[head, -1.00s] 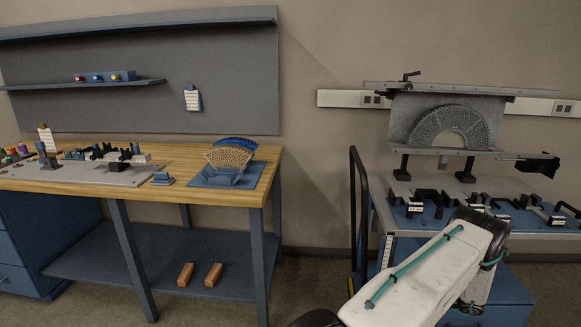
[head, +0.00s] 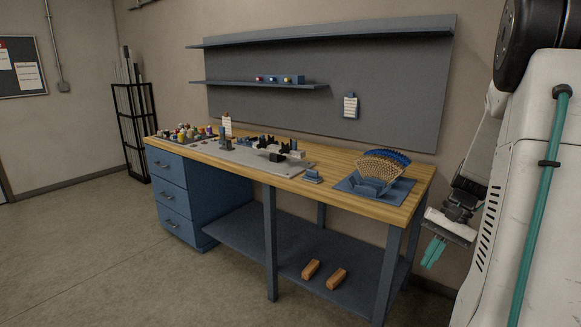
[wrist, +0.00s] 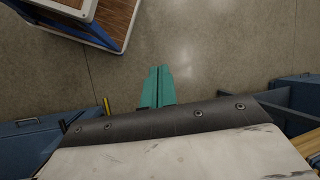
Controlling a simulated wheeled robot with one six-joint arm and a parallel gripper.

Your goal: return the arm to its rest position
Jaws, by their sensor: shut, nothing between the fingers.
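My gripper (head: 433,252) hangs beside my arm at the right of the head view, to the right of the workbench and clear of it. Its teal fingers point down and lie together with nothing between them. In the wrist view the closed fingers (wrist: 158,87) point over bare floor. My white arm with a teal tube fills the right edge of the head view and is folded close to the camera.
A wood-topped workbench (head: 335,190) carries a fan-shaped lattice (head: 383,172) on a blue base, a grey fixture plate (head: 235,155) and small parts. Two wooden blocks (head: 311,269) lie on its lower shelf. Open floor (head: 130,260) lies in front. A wood-decked cart (wrist: 113,20) shows in the wrist view.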

